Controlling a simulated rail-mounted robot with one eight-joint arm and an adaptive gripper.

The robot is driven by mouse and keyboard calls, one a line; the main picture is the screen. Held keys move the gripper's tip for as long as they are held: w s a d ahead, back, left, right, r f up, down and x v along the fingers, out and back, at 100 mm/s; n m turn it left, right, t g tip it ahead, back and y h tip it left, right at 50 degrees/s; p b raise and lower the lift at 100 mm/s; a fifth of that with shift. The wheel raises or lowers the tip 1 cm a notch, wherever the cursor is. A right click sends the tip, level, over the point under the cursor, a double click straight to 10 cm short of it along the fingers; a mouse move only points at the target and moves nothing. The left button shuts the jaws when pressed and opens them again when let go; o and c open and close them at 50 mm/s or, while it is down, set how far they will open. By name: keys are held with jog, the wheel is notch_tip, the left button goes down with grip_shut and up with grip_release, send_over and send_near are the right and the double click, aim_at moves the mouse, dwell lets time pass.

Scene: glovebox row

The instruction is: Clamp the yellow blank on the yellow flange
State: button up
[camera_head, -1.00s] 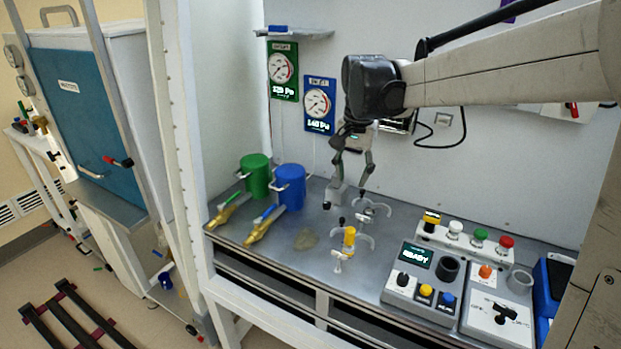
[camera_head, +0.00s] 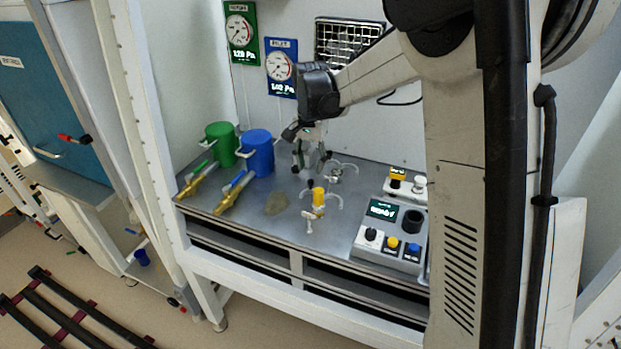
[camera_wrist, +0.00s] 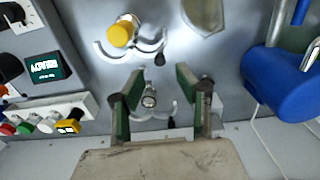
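A yellow cylindrical cap (camera_head: 318,196) stands upright on the bench at the front clamp, and it also shows in the wrist view (camera_wrist: 122,32). White curved clamp arms (camera_wrist: 147,47) lie spread beside it; I cannot tell blank from flange beneath the yellow top. A second, grey metal fitting (camera_wrist: 149,98) with spread clamp arms stands behind it. My gripper (camera_wrist: 158,78) is open and empty, its green-padded fingers either side of this grey fitting in the picture. In the head view my gripper (camera_head: 309,165) hangs over the rear clamp, left of and behind the yellow cap.
Green (camera_head: 221,145) and blue (camera_head: 257,152) canisters stand at left, with brass valves (camera_head: 232,193) in front. A beige irregular patch (camera_head: 276,203) lies between valves and yellow cap. A control box (camera_head: 391,235) and a rack with a yellow-and-black piece (camera_head: 398,175) are at right.

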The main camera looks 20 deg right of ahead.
aim_at(311, 180)
jog(key=shift+f, duration=2.65)
jog(key=shift+c, duration=0.2)
grip_shut()
